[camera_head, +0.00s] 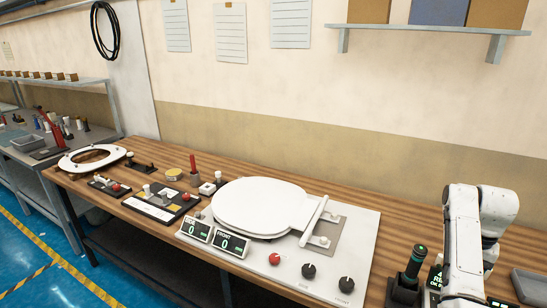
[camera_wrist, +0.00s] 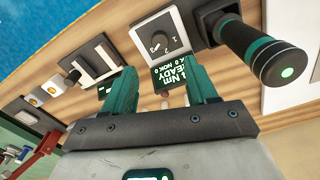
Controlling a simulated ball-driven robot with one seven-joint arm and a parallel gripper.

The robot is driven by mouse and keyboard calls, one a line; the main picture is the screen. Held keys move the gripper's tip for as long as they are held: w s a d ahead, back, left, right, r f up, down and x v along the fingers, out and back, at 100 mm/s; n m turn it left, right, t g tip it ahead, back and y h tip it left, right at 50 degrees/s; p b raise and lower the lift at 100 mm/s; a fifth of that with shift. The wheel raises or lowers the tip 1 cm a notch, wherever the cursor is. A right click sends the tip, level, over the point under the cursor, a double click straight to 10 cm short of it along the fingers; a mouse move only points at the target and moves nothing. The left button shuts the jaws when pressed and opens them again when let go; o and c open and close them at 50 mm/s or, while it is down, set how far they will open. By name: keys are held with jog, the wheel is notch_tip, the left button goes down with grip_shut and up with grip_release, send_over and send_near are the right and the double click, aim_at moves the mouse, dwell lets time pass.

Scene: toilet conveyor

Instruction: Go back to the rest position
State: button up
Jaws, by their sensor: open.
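My gripper (camera_wrist: 165,95) shows in the wrist view, with two green fingers standing apart and nothing between them. Beyond the fingers are a small display and a grey box with a dial (camera_wrist: 157,45). A black and green cylindrical tool (camera_wrist: 265,55) stands to the right of the fingers, apart from them. In the head view my white arm is at the right edge, and my gripper is hidden. The green-topped tool (camera_head: 413,262) stands just left of my arm.
A white toilet seat (camera_head: 262,205) lies on a panel with knobs and displays on the wooden bench (camera_head: 340,180). A seat ring (camera_head: 92,158) and small fixtures stand on the left. A grey tray (camera_head: 530,287) is at the right edge. A shelf (camera_head: 430,28) hangs above.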

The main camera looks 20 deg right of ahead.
jog(key=a+f+n, duration=0.1)
jog(key=a+f, duration=0.2)
jog(key=a+f+n+b, duration=0.1)
jog(key=a+f, duration=0.2)
jog(key=a, duration=0.1)
jog(key=s+a+f+n, duration=0.1)
jog(key=a+f, duration=0.2)
jog(key=shift+a+f+h, duration=0.15)
jog(key=shift+a+h, duration=0.15)
jog(key=shift+a, duration=0.05)
jog(key=s+a+f+n+b, duration=0.1)
jog(key=s+a+f+n, duration=0.1)
jog(key=s+a, duration=0.3)
jog(key=s+a+f+n+b, duration=0.1)
jog(key=s+a+f+n, duration=0.2)
jog(key=s+a, duration=0.3)
jog(key=s+a+f+n+t+b, duration=0.1)
jog(key=s+a+n, duration=0.3)
jog(key=a, duration=1)
jog(key=shift+s+f, duration=0.9)
jog(key=shift+s, duration=0.05)
